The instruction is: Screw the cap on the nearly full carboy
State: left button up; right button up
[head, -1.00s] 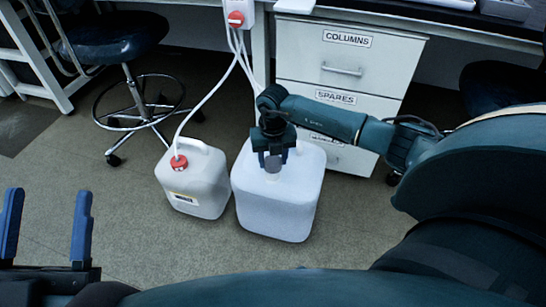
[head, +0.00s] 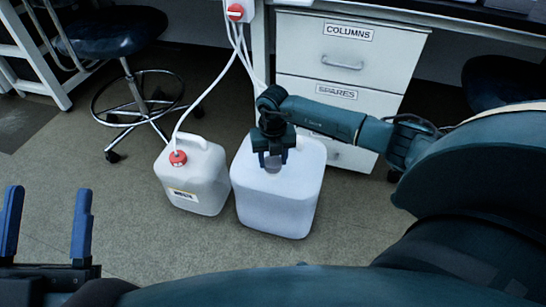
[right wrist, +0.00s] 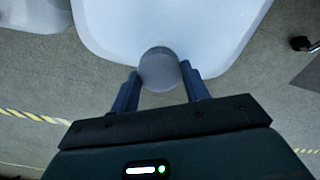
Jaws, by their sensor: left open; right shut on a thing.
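Two carboys stand on the floor. The right one (head: 280,207) is white with a bluish tint and has no tube in it. The left one (head: 196,183) is off-white, with a red cap (head: 178,158) and a white tube in it. My right gripper (head: 271,160) is over the top of the right carboy, shut on a grey round cap (right wrist: 159,68). The cap is at the carboy's top near its front edge; I cannot tell whether it is seated on the neck, which is hidden. My left gripper (head: 45,225) is open and empty at the lower left, away from both carboys.
A drawer cabinet (head: 345,65) labelled COLUMNS and SPARES stands behind the carboys. A stool (head: 120,40) with a ring base is at the back left. White tubes (head: 208,90) run from the bench to the left carboy. The floor in front is clear.

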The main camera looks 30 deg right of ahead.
jog(key=shift+f, duration=0.45)
jog(key=shift+f+b, duration=0.15)
jog(key=shift+b, duration=0.2)
jog(key=o, duration=1)
jog(key=shift+f, duration=0.1)
jog(key=c, duration=1)
